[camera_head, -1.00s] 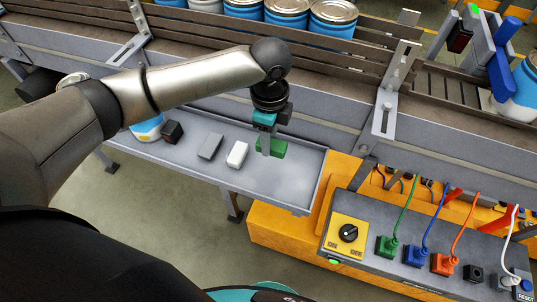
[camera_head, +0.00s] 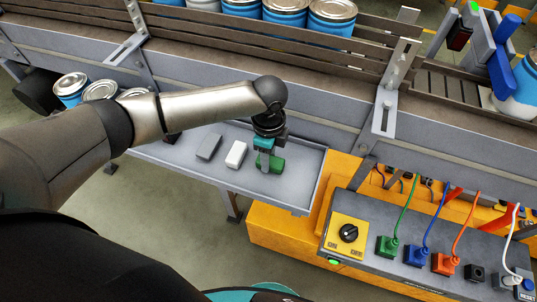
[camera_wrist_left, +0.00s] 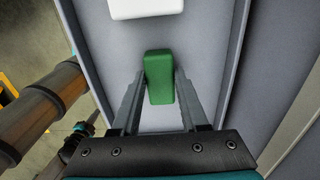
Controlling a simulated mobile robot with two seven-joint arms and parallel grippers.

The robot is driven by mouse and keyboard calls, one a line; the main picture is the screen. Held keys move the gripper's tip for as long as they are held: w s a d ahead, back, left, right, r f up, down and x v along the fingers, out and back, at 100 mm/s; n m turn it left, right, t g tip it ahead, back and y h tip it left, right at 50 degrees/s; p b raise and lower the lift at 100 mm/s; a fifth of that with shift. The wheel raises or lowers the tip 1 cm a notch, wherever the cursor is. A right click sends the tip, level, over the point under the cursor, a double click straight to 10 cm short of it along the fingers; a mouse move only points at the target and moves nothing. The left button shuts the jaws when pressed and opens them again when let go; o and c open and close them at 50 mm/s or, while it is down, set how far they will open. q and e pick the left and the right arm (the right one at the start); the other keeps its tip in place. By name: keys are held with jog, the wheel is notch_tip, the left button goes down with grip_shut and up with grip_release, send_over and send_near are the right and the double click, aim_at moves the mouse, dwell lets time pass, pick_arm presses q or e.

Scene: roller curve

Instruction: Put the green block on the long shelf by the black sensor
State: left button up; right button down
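The green block (camera_head: 277,164) is in the grey shelf tray (camera_head: 290,197) below the conveyor, at the right end of a row of blocks. My left gripper (camera_head: 264,161) points down over it, with a finger along each side. In the left wrist view the green block (camera_wrist_left: 160,78) sits between the fingertips, which appear to touch both sides. It looks at or very near the tray floor; exact contact is hidden. A black sensor-like device (camera_head: 460,37) with a reddish face stands at the upper right by the conveyor. My right gripper is not in view.
A white block (camera_head: 236,154) and a grey block (camera_head: 208,146) lie left of the green one. A black block is mostly behind my arm. Blue-banded cans (camera_head: 331,17) line the conveyor. A control box (camera_head: 400,262) with coloured plugs stands right. The tray's right end is clear.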

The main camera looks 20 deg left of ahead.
pick_arm(q)
jog(key=o, duration=0.4)
jog(key=shift+r, duration=0.1)
notch_tip(320, 180, up, 12)
jog(key=shift+r+p, duration=0.1)
jog(key=shift+p, duration=0.2)
dwell(0.3)
